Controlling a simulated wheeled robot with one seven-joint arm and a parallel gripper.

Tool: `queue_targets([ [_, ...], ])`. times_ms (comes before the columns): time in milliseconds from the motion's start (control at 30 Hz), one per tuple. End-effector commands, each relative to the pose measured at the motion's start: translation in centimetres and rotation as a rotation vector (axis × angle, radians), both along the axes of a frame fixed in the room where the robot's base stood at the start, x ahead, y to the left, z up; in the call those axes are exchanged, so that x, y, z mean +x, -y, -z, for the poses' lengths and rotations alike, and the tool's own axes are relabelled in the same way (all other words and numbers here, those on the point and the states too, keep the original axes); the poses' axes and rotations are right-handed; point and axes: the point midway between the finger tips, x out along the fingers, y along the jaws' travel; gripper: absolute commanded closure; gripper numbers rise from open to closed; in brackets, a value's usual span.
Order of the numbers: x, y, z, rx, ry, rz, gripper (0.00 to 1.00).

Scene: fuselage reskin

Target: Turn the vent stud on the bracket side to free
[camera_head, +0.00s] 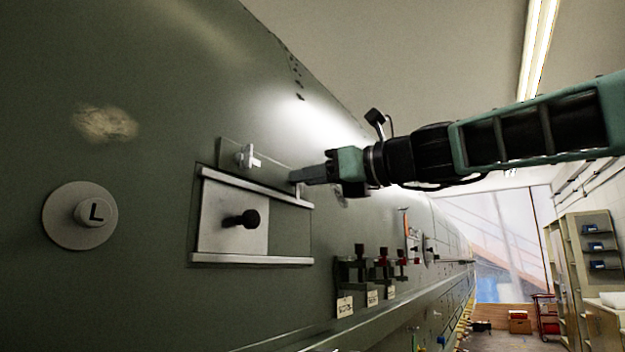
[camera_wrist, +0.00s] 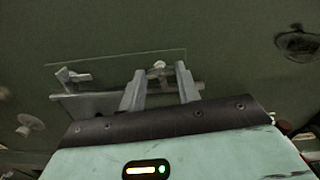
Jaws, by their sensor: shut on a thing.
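Two pale studs sit on a clear plate (camera_head: 232,148) on the green fuselage skin. The left stud (camera_head: 247,157), with a cross handle, stands free in the head view and shows at left in the wrist view (camera_wrist: 72,77). My gripper (camera_head: 294,178) is at the plate's right end, on the side nearer the tagged brackets. In the wrist view, my gripper (camera_wrist: 160,73) has one finger each side of the right stud (camera_wrist: 159,66) and is shut on it. The fingers hide part of this stud; in the head view my gripper covers it. I cannot tell its turn angle.
Below the clear plate, a pale sliding panel (camera_head: 218,220) with a black knob (camera_head: 241,219) sits between two rails. Several tagged brackets (camera_head: 361,268) stand out at lower right. The aisle right of the fuselage is open.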

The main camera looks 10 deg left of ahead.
Motion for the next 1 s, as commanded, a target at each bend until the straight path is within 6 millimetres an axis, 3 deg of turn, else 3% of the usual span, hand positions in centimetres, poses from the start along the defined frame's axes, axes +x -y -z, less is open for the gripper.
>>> queue_targets([
  [1000,-0.12,-0.04,0.27,-0.359,0.871,0.0,0.9],
])
